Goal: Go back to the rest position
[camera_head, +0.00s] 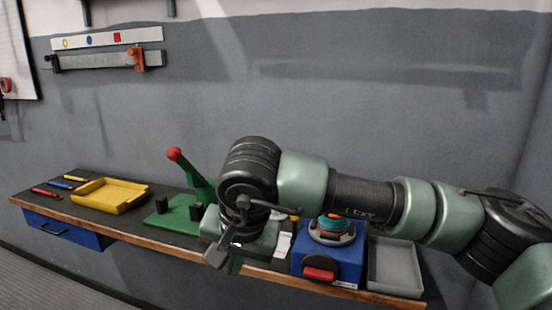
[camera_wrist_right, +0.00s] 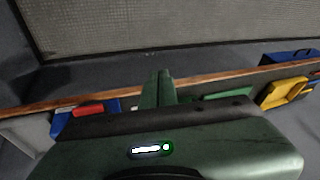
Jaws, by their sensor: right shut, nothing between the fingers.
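My right arm reaches in from the right across the workbench (camera_head: 150,241) in the head view. My right gripper (camera_head: 235,266) hangs at the bench's front edge, between the green lever fixture (camera_head: 172,213) and the blue box (camera_head: 345,262). In the right wrist view my right gripper (camera_wrist_right: 157,88) has its two green fingers together with nothing held. The wooden front edge of the bench runs behind the fingers there. My left gripper is in neither view.
A yellow tray (camera_head: 109,206) stands on the left of the bench, beside several small tools. A grey tray (camera_head: 394,288) stands at the right end. The blue box has a red front part and a coloured coil on top. The red-knobbed lever (camera_head: 174,154) rises left of my wrist.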

